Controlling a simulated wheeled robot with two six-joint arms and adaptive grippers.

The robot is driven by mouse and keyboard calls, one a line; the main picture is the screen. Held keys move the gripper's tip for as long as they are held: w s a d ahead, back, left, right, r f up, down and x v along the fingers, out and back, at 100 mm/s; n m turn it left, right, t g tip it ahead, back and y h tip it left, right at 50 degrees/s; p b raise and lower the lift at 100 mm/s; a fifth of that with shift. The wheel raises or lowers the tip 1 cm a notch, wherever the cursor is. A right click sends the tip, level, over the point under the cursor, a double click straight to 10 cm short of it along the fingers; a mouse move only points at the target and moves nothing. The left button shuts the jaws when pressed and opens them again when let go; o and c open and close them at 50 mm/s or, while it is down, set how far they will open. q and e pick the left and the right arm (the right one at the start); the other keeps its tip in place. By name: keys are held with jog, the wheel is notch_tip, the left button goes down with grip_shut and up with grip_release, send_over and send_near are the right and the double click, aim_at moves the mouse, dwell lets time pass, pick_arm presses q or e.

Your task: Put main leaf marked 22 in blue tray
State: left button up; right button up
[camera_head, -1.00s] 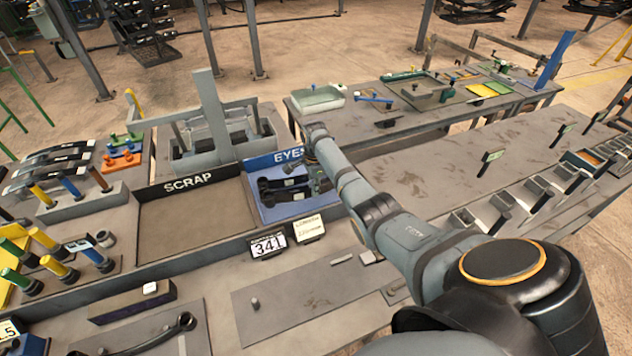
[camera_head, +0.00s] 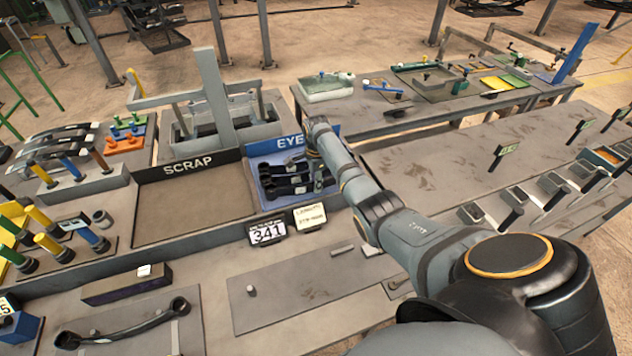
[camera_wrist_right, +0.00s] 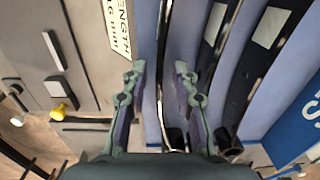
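The blue tray (camera_head: 335,190), with a sign reading "EYE" in part, holds several dark leaves (camera_head: 283,180) lying side by side. I cannot read a 22 on any of them. My right gripper (camera_head: 319,172) is low over the right part of this tray, partly hidden by its own arm. In the right wrist view its fingers (camera_wrist_right: 160,88) are apart, pointing down into the tray, with a narrow dark leaf edge between them and no clear grip. Two more dark leaves with white labels (camera_wrist_right: 245,70) lie to the right there. My left gripper is out of view.
The empty grey SCRAP tray (camera_head: 190,210) adjoins the blue tray on the left. A card reading 341 (camera_head: 267,233) stands in front. A loose leaf with eyes (camera_head: 130,328) lies at the front left. Several leaves (camera_head: 60,145) sit at the far left. A grey post frame (camera_head: 217,100) rises behind.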

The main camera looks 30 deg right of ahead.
jog(key=shift+s+d+r, duration=0.1)
jog(key=shift+d+r, duration=0.05)
jog(key=shift+r, duration=0.25)
notch_tip(320, 180, up, 11)
jog(key=b, duration=0.3)
jog(key=shift+r, duration=0.2)
